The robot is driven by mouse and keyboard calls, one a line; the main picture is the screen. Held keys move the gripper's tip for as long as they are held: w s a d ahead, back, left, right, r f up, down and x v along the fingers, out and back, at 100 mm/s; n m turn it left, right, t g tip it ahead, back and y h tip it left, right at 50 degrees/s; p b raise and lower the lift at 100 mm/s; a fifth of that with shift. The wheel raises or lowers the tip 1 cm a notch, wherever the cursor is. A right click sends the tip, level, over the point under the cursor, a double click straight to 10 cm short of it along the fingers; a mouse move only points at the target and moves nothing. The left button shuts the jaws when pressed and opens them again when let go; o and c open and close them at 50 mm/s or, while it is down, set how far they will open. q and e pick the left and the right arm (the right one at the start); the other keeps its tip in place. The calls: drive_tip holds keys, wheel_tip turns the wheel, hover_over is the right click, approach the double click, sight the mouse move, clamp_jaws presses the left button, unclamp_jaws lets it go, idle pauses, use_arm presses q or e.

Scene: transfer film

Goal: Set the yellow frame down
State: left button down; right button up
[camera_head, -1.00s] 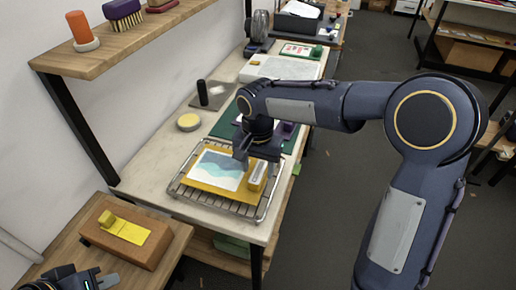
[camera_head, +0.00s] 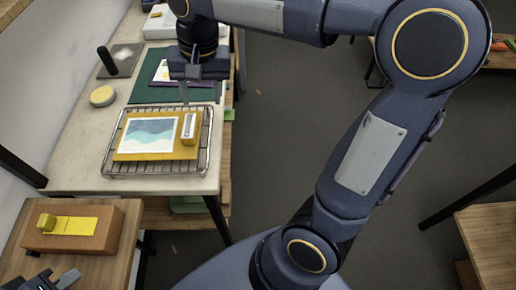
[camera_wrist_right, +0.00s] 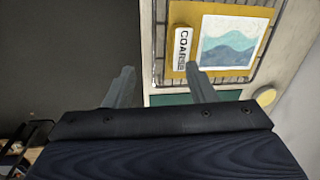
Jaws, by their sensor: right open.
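The yellow frame (camera_head: 120,152) lies flat on a wire rack (camera_head: 104,170) on the bench. A blue-green picture (camera_head: 148,134) and a yellow-sided block with a white label (camera_head: 189,127) rest on it. In the right wrist view the frame (camera_wrist_right: 232,9) and the block (camera_wrist_right: 182,48) show at the top, its label partly readable as "COAR". My right gripper (camera_head: 201,97) is open and empty, above the rack's far edge, apart from the frame; its spread fingers also show in the right wrist view (camera_wrist_right: 160,76). My left gripper (camera_head: 54,280) is open at the bottom left edge, partly cut off.
A brown block (camera_head: 110,226) with a yellow strip (camera_head: 72,224) sits on the wooden table at the lower left. A green mat (camera_head: 150,92) lies behind the rack. A round yellow-topped disc (camera_head: 103,96) and a black upright handle (camera_head: 106,60) stand to the left.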

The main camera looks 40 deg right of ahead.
drive_tip(key=s+d+f+n+t+y, duration=0.1)
drive_tip(key=s+f+n+t, duration=0.1)
drive_tip(key=s, duration=0.6)
drive_tip(key=s+d+f+n+t+y, duration=0.1)
drive_tip(key=s+f, duration=0.3)
drive_tip(key=s, duration=0.5)
drive_tip(key=shift+s+d+f+n+t+y, duration=0.3)
drive_tip(key=shift+d+f+n+t, duration=0.1)
drive_tip(key=shift+d+t, duration=0.45)
